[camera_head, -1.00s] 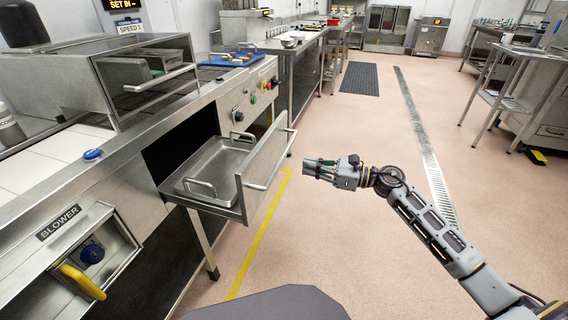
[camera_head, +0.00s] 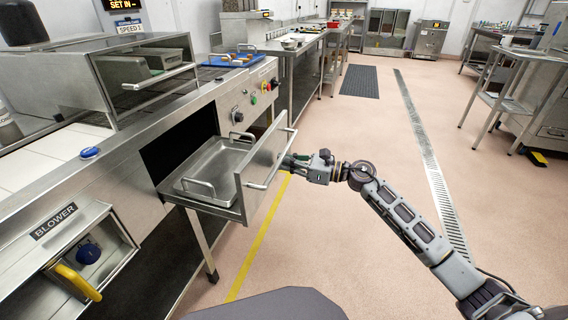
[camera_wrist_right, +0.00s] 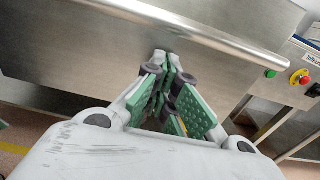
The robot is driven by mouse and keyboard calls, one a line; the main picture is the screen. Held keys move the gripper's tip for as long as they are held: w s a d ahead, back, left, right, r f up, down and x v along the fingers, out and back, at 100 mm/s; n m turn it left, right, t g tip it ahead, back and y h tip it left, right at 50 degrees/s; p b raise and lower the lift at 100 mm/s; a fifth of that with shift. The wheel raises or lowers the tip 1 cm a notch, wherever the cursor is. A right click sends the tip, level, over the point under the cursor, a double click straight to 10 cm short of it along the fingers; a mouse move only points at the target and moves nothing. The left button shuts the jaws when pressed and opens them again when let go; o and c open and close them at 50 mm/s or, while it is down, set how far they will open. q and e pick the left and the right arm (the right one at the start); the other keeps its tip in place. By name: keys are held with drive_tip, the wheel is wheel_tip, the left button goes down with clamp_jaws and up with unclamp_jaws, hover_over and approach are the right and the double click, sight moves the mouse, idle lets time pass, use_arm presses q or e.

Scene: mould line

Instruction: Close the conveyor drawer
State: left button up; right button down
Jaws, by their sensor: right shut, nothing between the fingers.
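The conveyor drawer (camera_head: 262,172) stands pulled out of the conveyor's front, with a steel pan (camera_head: 212,168) inside it. A bar handle (camera_head: 270,176) runs along the drawer's front panel. My right gripper (camera_head: 290,162) is at the outer face of that panel, close to the handle. In the wrist view the gripper (camera_wrist_right: 167,62) is shut and empty, its fingertips close to the steel panel (camera_wrist_right: 130,50) just below the bar handle (camera_wrist_right: 190,32). I cannot tell whether they touch. My left gripper is not in view.
A blower compartment (camera_head: 68,262) with a yellow handle is at the lower left. A glazed hood (camera_head: 150,75) and a blue tray (camera_head: 228,60) are on top of the conveyor. The floor (camera_head: 340,240) right of the drawer is clear.

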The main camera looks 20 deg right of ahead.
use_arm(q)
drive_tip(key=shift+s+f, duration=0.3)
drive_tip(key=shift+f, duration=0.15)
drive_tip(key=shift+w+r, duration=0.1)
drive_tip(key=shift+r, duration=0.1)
